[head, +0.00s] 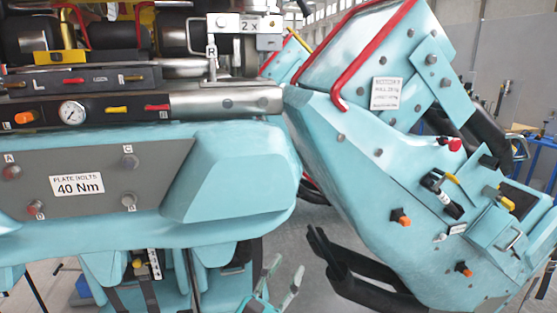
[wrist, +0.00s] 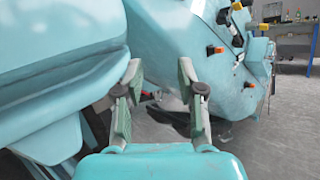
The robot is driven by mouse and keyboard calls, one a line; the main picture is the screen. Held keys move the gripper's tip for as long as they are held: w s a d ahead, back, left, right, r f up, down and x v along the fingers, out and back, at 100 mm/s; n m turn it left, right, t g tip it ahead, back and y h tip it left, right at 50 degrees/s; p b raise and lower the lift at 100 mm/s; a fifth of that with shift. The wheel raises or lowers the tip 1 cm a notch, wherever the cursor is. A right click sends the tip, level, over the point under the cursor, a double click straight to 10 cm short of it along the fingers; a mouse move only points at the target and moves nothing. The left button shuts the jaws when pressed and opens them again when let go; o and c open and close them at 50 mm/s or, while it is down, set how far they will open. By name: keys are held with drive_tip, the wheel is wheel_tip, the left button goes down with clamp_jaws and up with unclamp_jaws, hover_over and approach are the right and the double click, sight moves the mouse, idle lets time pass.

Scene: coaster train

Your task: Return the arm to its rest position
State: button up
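My gripper (wrist: 160,75) is open and empty in the wrist view, its two green-grey fingers spread apart with the floor and part of a coaster car showing between them. In the head view, my gripper (head: 284,274) shows at the bottom centre, low down, with only its fingers and a bit of the hand in sight. It is below the left teal car body (head: 240,190) and left of the black bar on the right car. I see nothing held. Most of my arm is out of sight.
The right teal car (head: 350,150) slants down to the right, with red rails, orange knobs and a black bar (head: 360,275) near my gripper. The left car carries a grey bolt plate (head: 110,212) and a gauge (head: 72,112). Grey floor (wrist: 270,140) is clear at right in the wrist view.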

drive_tip(key=s+d+f+n+t+y, duration=0.2)
drive_tip(key=s+d+f+n+t, duration=0.1)
drive_tip(key=s+d+f+n, duration=0.55)
drive_tip(key=s+d+f+n+t+y, duration=0.25)
drive_tip(key=s+d+n, duration=0.25)
drive_tip(key=s+n, duration=0.5)
drive_tip(key=s+d+f+n+g+y, duration=0.2)
drive_tip(key=s+f+n, duration=0.4)
drive_tip(key=s+n, duration=0.6)
drive_tip(key=s+d+f+n+g+y, duration=0.1)
drive_tip(key=s+f+n+g+y, duration=0.3)
drive_tip(key=s+f+n+g, duration=0.3)
drive_tip(key=s+n, duration=0.5)
drive_tip(key=n, duration=0.2)
drive_tip(key=shift+s+d+y, duration=0.35)
drive_tip(key=shift+s+d, duration=0.05)
